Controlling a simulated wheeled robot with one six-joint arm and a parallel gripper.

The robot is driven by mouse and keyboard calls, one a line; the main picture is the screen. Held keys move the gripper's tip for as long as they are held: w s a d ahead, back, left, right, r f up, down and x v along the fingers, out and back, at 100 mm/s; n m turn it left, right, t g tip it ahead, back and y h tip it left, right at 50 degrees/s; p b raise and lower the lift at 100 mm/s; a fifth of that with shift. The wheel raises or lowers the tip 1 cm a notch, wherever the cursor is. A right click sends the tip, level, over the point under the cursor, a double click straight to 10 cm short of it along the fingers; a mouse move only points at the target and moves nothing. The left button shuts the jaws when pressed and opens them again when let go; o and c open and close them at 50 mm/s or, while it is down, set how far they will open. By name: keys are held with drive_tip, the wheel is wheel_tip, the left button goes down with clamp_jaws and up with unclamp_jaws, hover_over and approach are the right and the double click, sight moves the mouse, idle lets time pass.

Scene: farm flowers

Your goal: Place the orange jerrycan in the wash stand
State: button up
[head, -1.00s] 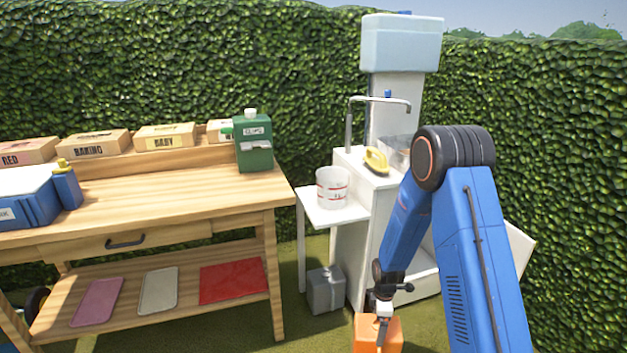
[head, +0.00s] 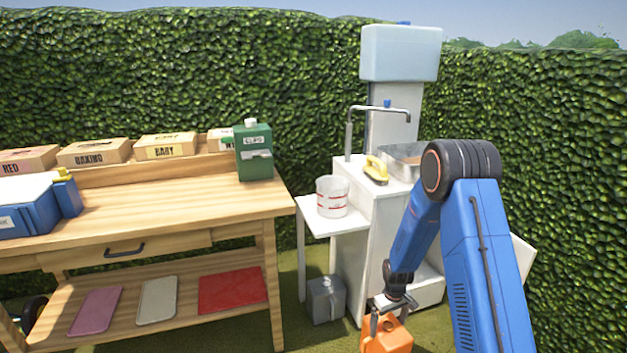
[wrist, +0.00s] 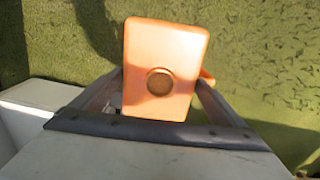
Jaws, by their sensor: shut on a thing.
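The orange jerrycan (head: 388,340) hangs in my gripper (head: 388,308) at the bottom of the head view, in front of the wash stand. In the wrist view the jerrycan (wrist: 165,65) shows its top face and round cap between the two fingers of my gripper (wrist: 160,92), with grass beyond it. The white wash stand (head: 362,240) stands behind my arm, with a blue tank on top, a tap, a basin and a lower open shelf (head: 428,288) partly hidden by my arm.
A grey jerrycan (head: 326,300) stands on the grass beside the stand. A white bucket (head: 332,196) sits on its side shelf, and a yellow brush (head: 376,170) lies by the basin. A wooden workbench (head: 170,210) with a green can (head: 254,150) fills the left. A hedge closes the back.

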drive_tip(key=m, duration=0.1)
drive_tip(key=w+d+m, duration=0.1)
drive_tip(key=m, duration=0.2)
drive_tip(key=shift+w+d+m, duration=0.3)
drive_tip(key=shift+d, duration=0.05)
